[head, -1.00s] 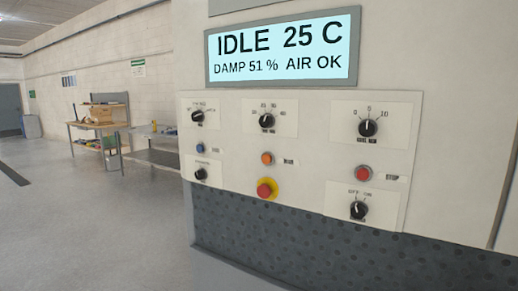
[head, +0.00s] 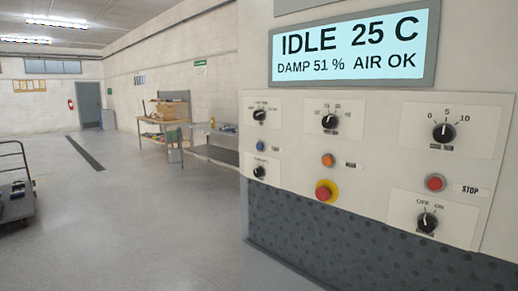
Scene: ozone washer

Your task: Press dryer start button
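The dryer's control panel (head: 385,165) fills the right of the head view. Its display (head: 352,48) reads IDLE 25 C, DAMP 51 %, AIR OK. A blue button (head: 261,146) is at the left of the panel, with a label too small to read. An orange button (head: 328,160) is in the middle, its label also unclear. A red button (head: 435,183) at the right is labelled STOP. A red mushroom button on a yellow ring (head: 325,192) sits below the orange one. An OFF/ON knob (head: 427,222) is at the lower right. My gripper is not in view.
Several black knobs, one of them a 0-5-10 dial (head: 443,132), surround the buttons. A grey cart (head: 14,195) is at the left edge. The floor (head: 130,220) between is clear.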

